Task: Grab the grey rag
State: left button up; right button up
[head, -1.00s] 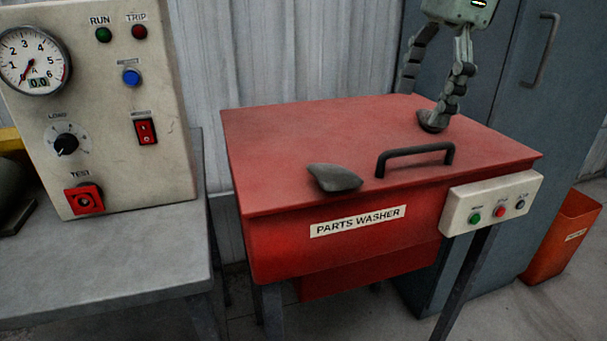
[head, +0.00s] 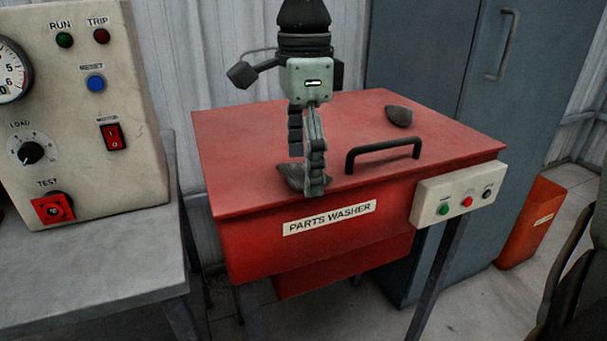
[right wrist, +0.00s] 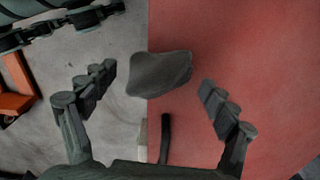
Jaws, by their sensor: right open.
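The grey rag (head: 288,174) is a dark, crumpled piece on the front left of the red parts washer lid, left of the black handle. My right gripper (head: 306,188) points down over it and partly hides it. In the right wrist view the rag (right wrist: 160,74) lies between the two open fingers of the right gripper (right wrist: 156,80), with gaps at both sides, near the lid's front edge. I cannot tell the exact height of the fingertips. A second small dark grey lump (head: 398,115) lies farther back on the lid.
The red parts washer lid (head: 245,135) is otherwise mostly bare, with a black handle (head: 383,153) at its front. A control panel (head: 90,130) stands on the grey bench at left. A grey cabinet (head: 440,60) stands behind, and an orange bin (head: 530,222) at right.

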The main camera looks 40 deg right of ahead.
jog(key=shift+f, duration=0.1)
jog(key=c, duration=1.3)
jog(key=shift+o, duration=0.2)
